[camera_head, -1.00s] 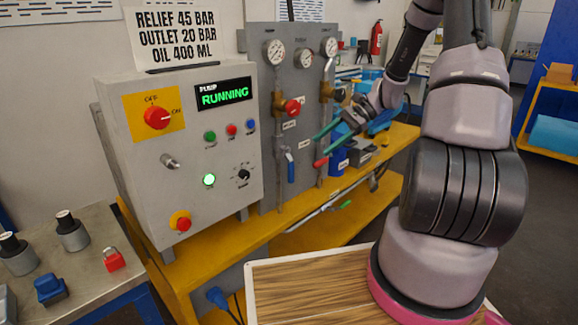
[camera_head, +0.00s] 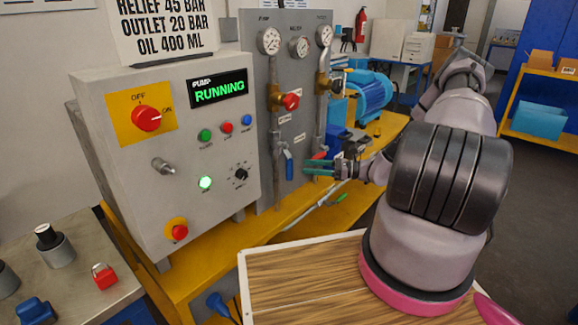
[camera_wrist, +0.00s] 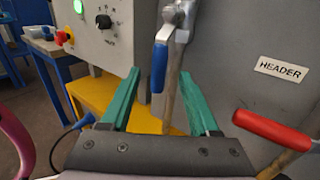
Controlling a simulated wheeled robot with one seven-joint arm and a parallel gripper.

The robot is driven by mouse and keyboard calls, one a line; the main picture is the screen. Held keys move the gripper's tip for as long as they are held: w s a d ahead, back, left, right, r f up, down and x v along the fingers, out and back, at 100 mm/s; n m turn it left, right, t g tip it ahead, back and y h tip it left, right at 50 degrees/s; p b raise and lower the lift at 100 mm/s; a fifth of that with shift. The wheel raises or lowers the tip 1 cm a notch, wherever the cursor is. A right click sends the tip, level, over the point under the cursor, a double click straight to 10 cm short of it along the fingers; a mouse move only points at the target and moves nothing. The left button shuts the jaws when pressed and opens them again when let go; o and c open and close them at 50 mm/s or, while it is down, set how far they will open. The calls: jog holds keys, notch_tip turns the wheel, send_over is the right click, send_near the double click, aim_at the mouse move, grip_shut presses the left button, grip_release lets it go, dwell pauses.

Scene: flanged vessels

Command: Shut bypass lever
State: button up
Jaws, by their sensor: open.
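A blue-handled lever (camera_head: 289,168) hangs down along the left pipe of the grey panel. In the wrist view the blue lever (camera_wrist: 159,68) appears between my fingertips, farther off, with no visible contact. A red-handled lever (camera_head: 320,155) is on the right pipe; in the wrist view the red lever (camera_wrist: 272,130) slants, right of my fingers. I cannot read which one is the bypass. My gripper (camera_head: 312,168), with teal fingers, is open and empty, pointing at the panel; it also shows in the wrist view (camera_wrist: 160,76).
The grey control box (camera_head: 165,150) with a lit RUNNING display (camera_head: 218,91) stands left of the panel. A red knob (camera_head: 291,101) sticks out above the levers. The yellow bench (camera_head: 205,262) runs below. A blue motor (camera_head: 372,92) stands behind, right of the panel.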

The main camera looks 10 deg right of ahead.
aim_at(290, 165)
jog(key=x, duration=0.8)
grip_shut()
jog(key=shift+d, duration=0.15)
dwell(1.1)
